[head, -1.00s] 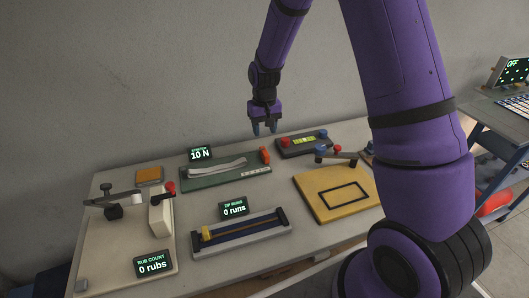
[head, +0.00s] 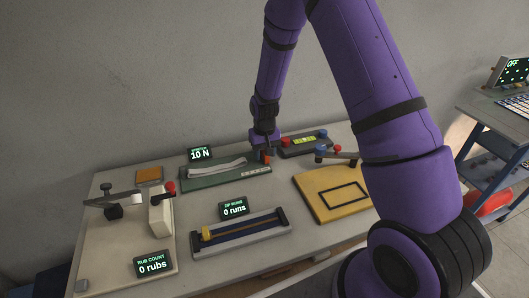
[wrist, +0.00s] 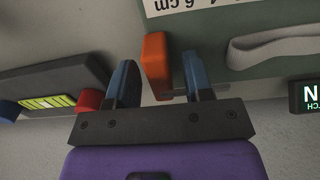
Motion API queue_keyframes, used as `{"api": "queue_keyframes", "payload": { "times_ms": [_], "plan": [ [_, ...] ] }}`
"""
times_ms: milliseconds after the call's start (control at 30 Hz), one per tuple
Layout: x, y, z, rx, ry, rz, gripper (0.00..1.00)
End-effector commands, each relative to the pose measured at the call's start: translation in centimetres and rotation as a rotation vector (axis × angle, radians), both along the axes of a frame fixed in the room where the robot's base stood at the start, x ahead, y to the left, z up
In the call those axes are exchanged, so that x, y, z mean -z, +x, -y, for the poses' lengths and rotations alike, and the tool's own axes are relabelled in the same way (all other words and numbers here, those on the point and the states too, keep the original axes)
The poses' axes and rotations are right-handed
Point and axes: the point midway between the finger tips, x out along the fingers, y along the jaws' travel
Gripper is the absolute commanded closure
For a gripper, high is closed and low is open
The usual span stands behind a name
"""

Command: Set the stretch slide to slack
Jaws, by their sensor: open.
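The stretch slide has a green base (head: 200,182) with a pale elastic band (head: 217,167) along it and an orange slide block (head: 266,156) at its right end. Its small display (head: 200,154) reads 10 N. My gripper (head: 264,145) is lowered at the orange block and partly covers it in the head view. In the wrist view my open gripper (wrist: 160,75) has its two blue fingers on either side of the orange block (wrist: 156,65), with a gap to each. The wrist view also shows the band (wrist: 275,47) and part of a centimetre scale (wrist: 185,5).
A dark box (head: 303,144) with red and blue knobs stands close to the right of the stretch slide. A yellow board (head: 310,190), a zip slide (head: 240,235) and a rub counter rig (head: 125,235) share the table. The grey wall is behind.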

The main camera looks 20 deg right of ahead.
Motion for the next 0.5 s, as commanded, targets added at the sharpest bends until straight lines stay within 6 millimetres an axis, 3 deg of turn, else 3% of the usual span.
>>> {"api": "queue_keyframes", "payload": {
  "times_ms": [67, 200, 267, 500],
  "plan": [
    [-0.02, 0.0, 0.0, 0.0, 0.0, 0.0, 0.58],
    [-0.03, 0.0, 0.0, 0.0, 0.0, 0.0, 0.9],
    [-0.03, 0.0, 0.0, 0.0, 0.0, 0.0, 1.0],
    [-0.04, 0.06, -0.62, -0.002, 0.0, 0.0, 1.0]
  ]
}}
